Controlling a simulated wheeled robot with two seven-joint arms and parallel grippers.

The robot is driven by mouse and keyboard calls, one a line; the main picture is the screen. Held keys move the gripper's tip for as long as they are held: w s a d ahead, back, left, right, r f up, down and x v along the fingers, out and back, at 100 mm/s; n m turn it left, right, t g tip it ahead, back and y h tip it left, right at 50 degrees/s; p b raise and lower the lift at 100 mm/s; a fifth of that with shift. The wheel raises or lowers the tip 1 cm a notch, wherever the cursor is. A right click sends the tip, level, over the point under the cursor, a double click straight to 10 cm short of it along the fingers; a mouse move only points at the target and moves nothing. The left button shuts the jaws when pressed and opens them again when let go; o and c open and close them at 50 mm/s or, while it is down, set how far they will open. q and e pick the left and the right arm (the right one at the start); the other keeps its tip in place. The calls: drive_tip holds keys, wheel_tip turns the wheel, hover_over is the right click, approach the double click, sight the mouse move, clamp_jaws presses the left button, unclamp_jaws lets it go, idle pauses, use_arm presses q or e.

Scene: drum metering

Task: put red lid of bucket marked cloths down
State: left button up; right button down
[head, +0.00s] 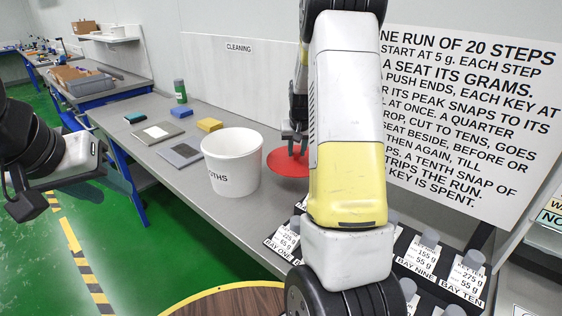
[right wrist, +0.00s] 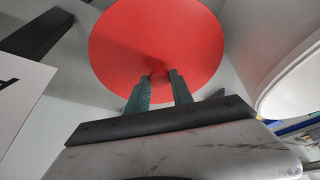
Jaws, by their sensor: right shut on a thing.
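The bucket is upright and open at the top. My right gripper (head: 294,138) is above the lid, partly hidden by my arm. In the right wrist view its fingers (right wrist: 160,82) are closed on the small knob in the middle of the lid (right wrist: 150,35). I cannot tell whether the lid touches the bench. The bucket's rim (right wrist: 290,85) shows at the right there. My left gripper (head: 85,172) is off the bench at the left, its fingers unclear.
Labelled bays with weights (head: 418,256) stand at the front right. A large sign (head: 470,110) is behind.

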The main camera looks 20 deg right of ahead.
sight(297, 163)
drive_tip(key=f, duration=0.6)
drive_tip(key=shift+s+f, duration=0.25)
drive_tip(key=shift+s, duration=0.05)
drive_tip(key=shift+s+f, duration=0.15)
drive_tip(key=shift+f, duration=0.1)
drive_tip(key=c, duration=1.1)
unclamp_jaws()
drive_tip(key=shift+f, duration=0.1)
